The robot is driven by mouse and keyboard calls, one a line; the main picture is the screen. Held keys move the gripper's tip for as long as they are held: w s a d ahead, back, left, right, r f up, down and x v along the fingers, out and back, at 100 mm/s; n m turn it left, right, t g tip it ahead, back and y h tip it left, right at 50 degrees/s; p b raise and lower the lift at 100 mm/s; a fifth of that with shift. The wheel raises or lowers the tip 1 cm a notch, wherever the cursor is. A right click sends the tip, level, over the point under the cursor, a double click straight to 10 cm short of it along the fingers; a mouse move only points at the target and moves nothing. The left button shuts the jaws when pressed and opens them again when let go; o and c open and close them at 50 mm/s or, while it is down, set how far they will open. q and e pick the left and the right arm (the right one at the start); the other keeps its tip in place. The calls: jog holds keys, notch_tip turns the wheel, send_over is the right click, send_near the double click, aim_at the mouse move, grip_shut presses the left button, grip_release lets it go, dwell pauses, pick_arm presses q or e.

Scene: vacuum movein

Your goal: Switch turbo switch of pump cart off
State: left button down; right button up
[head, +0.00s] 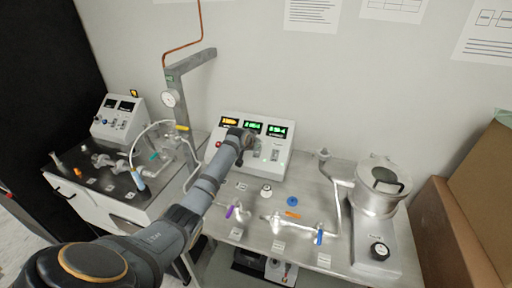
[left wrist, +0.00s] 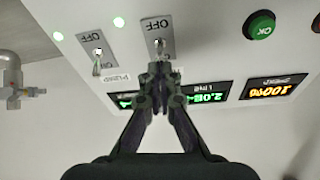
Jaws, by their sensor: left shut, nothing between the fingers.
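A white control box (head: 240,163) stands at the back of the metal-topped bench, with three lit displays and toggle switches on its sloped front. My left gripper (head: 247,138) is at this front, over part of it. In the left wrist view the panel appears upside down. There my left gripper (left wrist: 160,76) is shut and empty, its tips just beside a toggle switch (left wrist: 160,46) with an OFF label. Contact cannot be told. A second toggle switch (left wrist: 97,56) with an OFF label sits to the left. The label wording for turbo is not readable. My right gripper is not in view.
A second cart (head: 150,200) with a smaller control box (head: 118,118) stands at the left. A cardboard box (head: 455,225) borders the right side.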

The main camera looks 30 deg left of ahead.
pick_arm(q)
jog(key=shift+s+f+t, duration=0.3)
jog(key=shift+t, duration=0.2)
jog(key=shift+s+d+f+t+y+b, duration=0.15)
jog(key=shift+f+t+y+b, duration=0.2)
jog(key=shift+t+b, duration=0.45)
jog(key=shift+r, duration=0.35)
jog(key=shift+s+r+p, duration=0.1)
jog(key=shift+s+p, duration=0.15)
jog(key=shift+p, duration=0.45)
jog(key=shift+s+d+p, duration=0.1)
jog(key=shift+s+p, duration=0.45)
